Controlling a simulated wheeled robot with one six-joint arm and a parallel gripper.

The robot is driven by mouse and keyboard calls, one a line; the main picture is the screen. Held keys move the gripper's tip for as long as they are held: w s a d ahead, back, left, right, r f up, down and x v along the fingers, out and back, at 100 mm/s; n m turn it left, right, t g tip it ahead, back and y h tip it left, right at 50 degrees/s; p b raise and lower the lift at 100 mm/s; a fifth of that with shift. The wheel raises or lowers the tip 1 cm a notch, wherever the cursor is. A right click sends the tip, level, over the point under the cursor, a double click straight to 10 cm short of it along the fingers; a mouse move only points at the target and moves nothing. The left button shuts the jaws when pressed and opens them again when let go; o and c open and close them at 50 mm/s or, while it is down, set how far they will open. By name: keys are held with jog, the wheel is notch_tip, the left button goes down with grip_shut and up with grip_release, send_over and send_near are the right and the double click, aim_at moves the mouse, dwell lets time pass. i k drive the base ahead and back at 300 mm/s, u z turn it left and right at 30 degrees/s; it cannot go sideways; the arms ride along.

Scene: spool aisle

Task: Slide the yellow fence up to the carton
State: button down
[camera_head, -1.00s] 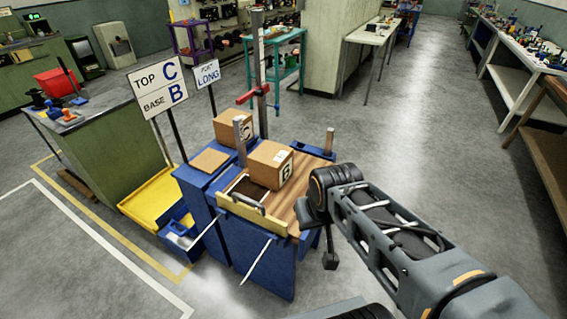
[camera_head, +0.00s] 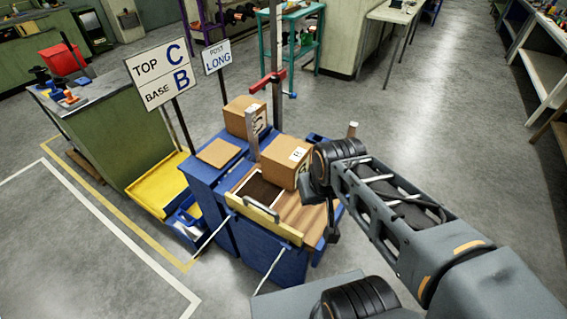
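The yellow fence (camera_head: 264,219) is a long bar with a grey handle (camera_head: 261,208), lying across the near edge of the wood-topped blue bench (camera_head: 300,212). The carton marked B (camera_head: 284,164) sits behind the fence on the bench top. A gap with a dark framed pad (camera_head: 259,190) shows between them, so they are apart. A second carton marked C (camera_head: 242,115) stands farther back on the left. My gripper (camera_head: 333,234) hangs beside the bench's right side, right of the fence and apart from its handle. It is mostly hidden by my arm, and its fingers cannot be made out.
A grey upright post (camera_head: 251,132) stands close to the B carton's left, and a taller post with a red clamp (camera_head: 269,79) rises behind. Thin pale rods (camera_head: 212,238) stick out at the bench front. A yellow tray (camera_head: 157,186) lies left. Open floor lies right.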

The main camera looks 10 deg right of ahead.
aim_at(274, 224)
jog(key=u, duration=0.05)
jog(key=k, duration=0.5)
jog(key=u, duration=1.5)
jog(key=i, duration=0.35)
jog(key=u, duration=0.55)
